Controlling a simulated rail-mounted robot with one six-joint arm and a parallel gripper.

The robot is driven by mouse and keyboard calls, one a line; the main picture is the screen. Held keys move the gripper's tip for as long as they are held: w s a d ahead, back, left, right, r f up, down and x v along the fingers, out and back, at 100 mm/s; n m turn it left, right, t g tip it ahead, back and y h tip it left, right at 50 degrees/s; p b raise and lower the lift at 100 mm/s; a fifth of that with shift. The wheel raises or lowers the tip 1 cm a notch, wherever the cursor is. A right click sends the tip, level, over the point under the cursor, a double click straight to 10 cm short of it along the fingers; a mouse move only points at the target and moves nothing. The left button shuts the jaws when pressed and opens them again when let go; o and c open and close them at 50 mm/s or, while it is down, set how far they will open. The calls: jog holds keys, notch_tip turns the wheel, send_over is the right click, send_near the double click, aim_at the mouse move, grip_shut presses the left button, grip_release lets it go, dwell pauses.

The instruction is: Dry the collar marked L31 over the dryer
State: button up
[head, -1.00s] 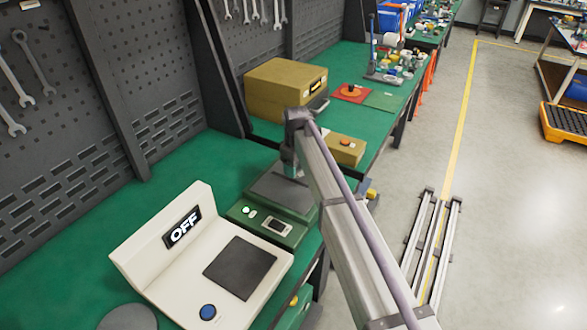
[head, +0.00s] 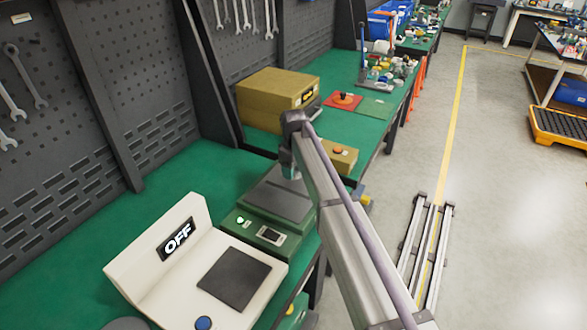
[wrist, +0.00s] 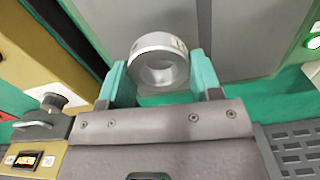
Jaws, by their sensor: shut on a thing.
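My gripper (wrist: 161,82) is shut on a silver-grey metal collar (wrist: 136,73), a thick ring with a round bore. The teal fingers hold it from both sides. A small mark shows on its upper right rim, too small to read. In the head view my gripper (head: 289,170) hangs over the far part of the green device with a dark plate (head: 285,202); the collar cannot be made out there. A white device with an OFF display (head: 177,240), a dark square pad and a blue button stands nearer on the bench. I see no label naming the dryer.
A red plate (head: 343,101) with a knob lies farther along. A pegboard wall (head: 85,110) with wrenches bounds the left. The green bench left of the devices is clear.

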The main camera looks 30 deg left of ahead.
notch_tip(320, 180, up, 8)
jog(key=p, duration=0.7)
jog(key=shift+r+p, duration=0.25)
jog(key=shift+p, duration=0.05)
jog(key=shift+f, duration=0.1)
